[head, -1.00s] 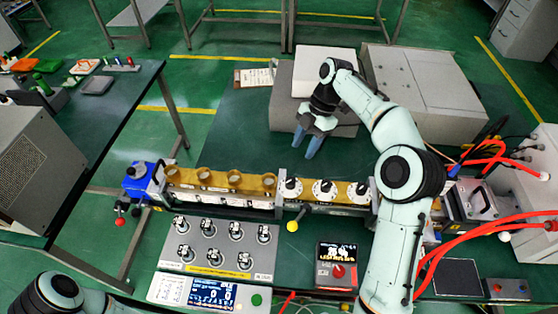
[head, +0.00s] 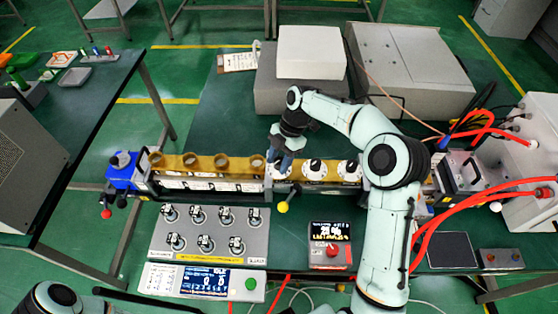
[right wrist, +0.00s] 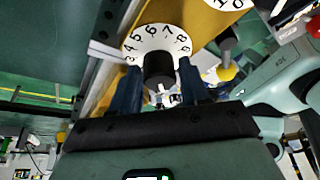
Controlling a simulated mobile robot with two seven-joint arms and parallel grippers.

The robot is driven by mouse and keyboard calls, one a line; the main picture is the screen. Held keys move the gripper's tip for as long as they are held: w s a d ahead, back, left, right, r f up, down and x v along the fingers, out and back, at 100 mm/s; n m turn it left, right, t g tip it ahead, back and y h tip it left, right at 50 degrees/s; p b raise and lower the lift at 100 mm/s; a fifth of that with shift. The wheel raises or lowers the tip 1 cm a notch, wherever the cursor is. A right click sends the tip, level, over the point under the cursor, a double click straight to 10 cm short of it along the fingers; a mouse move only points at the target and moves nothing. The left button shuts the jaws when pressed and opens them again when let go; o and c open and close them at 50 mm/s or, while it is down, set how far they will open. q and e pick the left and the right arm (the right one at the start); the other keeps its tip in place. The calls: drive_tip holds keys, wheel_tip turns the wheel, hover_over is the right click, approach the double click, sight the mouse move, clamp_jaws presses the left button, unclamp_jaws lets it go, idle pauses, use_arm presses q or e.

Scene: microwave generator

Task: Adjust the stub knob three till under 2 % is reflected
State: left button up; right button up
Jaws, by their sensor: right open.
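Three stub knobs with white numbered dials sit in a row on the brass waveguide: the left one (head: 284,171), the middle one (head: 315,169) and the right one (head: 348,171). Which is number three I cannot read. My right gripper (head: 281,163) is at the left dial. In the right wrist view, the open fingers (right wrist: 158,88) stand on either side of a black knob (right wrist: 158,68), with a gap each side; its dial (right wrist: 150,40) shows numbers around 4 to 9. A small dark display box (head: 330,233) shows digits too small to read. My left gripper is out of view.
A grey panel with several switches (head: 190,250) and a console with a blue screen (head: 202,280) lie in front. A yellow ball-ended handle (head: 282,207) is just before the dials. Red hoses (head: 440,220) are at right. Grey boxes (head: 420,70) stand behind.

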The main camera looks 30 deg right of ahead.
drive_tip(key=c, duration=0.8)
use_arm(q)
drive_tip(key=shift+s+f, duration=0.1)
